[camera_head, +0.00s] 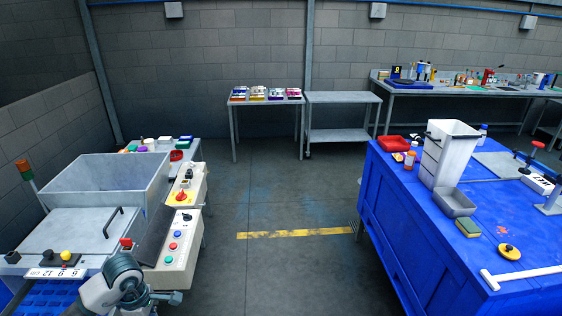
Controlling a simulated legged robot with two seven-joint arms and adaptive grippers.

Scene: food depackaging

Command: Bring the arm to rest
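My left arm comes in at the lower left, in front of the machine with the grey hopper. The teal-grey end part that looks like my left gripper (165,298) points right, low by the machine's control boxes. Its fingers are too small and turned too far to tell open from shut, and no object shows in it. My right arm and gripper are not in view.
The hopper machine (105,180) with button boxes (170,250) stands close at left. A blue workbench (400,220) with a white container (447,155), grey tray and sponge stands at right. Open floor (285,200) lies between, with tables along the back wall.

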